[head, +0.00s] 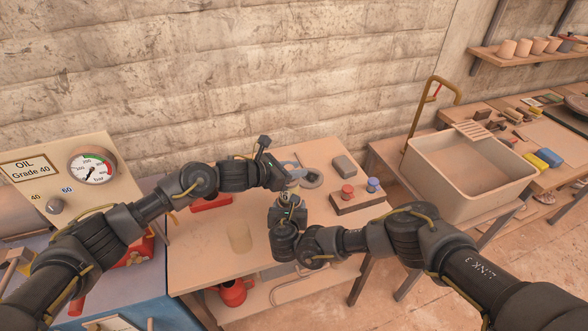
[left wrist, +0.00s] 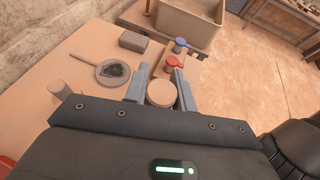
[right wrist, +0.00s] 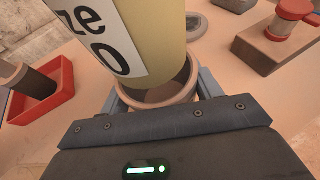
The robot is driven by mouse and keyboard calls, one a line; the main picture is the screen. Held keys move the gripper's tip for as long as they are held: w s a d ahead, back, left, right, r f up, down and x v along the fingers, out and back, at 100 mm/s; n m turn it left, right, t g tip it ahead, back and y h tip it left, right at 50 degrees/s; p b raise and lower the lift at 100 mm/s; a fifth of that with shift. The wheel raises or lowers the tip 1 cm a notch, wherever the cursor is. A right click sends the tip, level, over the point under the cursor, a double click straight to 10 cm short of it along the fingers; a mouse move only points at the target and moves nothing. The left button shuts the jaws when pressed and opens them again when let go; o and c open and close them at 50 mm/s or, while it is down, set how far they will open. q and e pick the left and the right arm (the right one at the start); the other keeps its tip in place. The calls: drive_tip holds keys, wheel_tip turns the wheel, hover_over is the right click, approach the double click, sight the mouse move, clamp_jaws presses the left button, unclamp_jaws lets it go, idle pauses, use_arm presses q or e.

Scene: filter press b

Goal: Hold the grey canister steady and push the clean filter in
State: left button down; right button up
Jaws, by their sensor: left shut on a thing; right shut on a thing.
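My left gripper (head: 287,181) is shut on the clean filter (right wrist: 155,35), a pale yellow cylinder with a white label. Its round end (left wrist: 162,92) shows between the jaws (left wrist: 157,88) in the left wrist view. My right gripper (right wrist: 158,92) is shut on the grey canister (right wrist: 183,94), whose open rim faces up in the right wrist view. The filter's lower end is at the canister's mouth; I cannot tell whether it has entered. In the head view my right gripper (head: 290,203) is below the left one and hides most of the canister.
A pale cylinder (head: 240,237) stands on the table (head: 200,265). A round dish (left wrist: 113,72), a grey block (head: 344,166) and a block with red and blue knobs (head: 357,203) lie behind. A sink (head: 447,197) stands right.

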sight(295, 185)
use_arm(q)
drive_tip(key=shift+s+f, duration=0.1)
drive_tip(key=shift+f, duration=2.95)
drive_tip(key=shift+r, duration=0.1)
drive_tip(key=shift+d+r, duration=0.1)
drive_tip(key=shift+r, duration=2.5)
drive_tip(key=shift+f, duration=2.5)
drive_tip(key=shift+f, duration=0.25)
drive_tip(key=c, duration=1.1)
unclamp_jaws()
